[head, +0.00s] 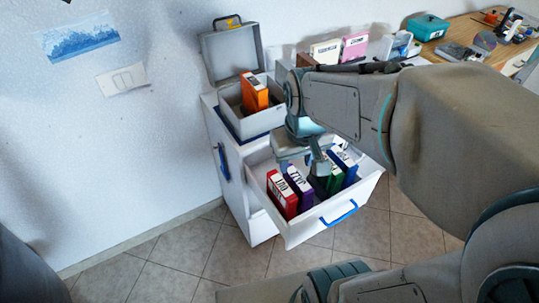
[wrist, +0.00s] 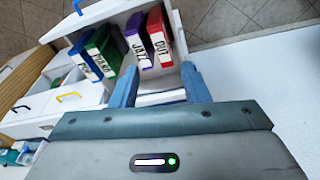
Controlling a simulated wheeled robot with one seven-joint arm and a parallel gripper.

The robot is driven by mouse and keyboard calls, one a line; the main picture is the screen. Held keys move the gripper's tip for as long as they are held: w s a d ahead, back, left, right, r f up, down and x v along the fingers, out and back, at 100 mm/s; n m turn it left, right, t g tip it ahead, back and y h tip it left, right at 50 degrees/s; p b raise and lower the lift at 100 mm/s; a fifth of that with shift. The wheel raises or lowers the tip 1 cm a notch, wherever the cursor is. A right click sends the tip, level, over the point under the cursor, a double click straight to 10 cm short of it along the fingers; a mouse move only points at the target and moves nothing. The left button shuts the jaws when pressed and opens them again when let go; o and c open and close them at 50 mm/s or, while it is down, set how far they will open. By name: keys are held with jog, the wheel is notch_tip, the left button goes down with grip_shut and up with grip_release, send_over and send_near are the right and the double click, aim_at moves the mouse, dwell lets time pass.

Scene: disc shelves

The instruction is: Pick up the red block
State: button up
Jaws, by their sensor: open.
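The red block (head: 281,195) stands upright in the open white drawer (head: 292,236), at the left end of a row, with a white label on its edge. It also shows in the wrist view (wrist: 154,19), just beyond my fingertips and roughly in line with the gap between them. A purple block (head: 299,187) stands close beside it. My gripper (head: 302,164) is open and empty above the drawer, over the back part. It also shows in the wrist view (wrist: 160,72), with both fingers pointing toward the red and purple blocks.
A green block (head: 334,180) and a blue block (head: 349,172) stand farther right in the drawer, partly behind my gripper. An open grey box (head: 234,112) with an orange block (head: 254,93) sits on the cabinet above. The tiled floor before the drawer is clear.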

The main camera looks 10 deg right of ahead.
aim_at(282, 185)
jog(key=w+f+n+b, duration=0.1)
jog(key=w+f, duration=0.2)
jog(key=f, duration=0.3)
jog(key=w+f+g, duration=0.1)
jog(key=w+f, duration=0.2)
jog(key=f, duration=0.4)
jog(key=w+f+n+g+b, duration=0.1)
jog(key=w+f, duration=0.2)
jog(key=f, duration=0.3)
jog(key=shift+w+d+f+n+b, duration=0.15)
jog(key=shift+f+n+b, duration=0.15)
jog(key=shift+b, duration=0.05)
jog(key=shift+a+f, duration=0.2)
jog(key=shift+f, duration=2.5)
jog(key=c, duration=0.7)
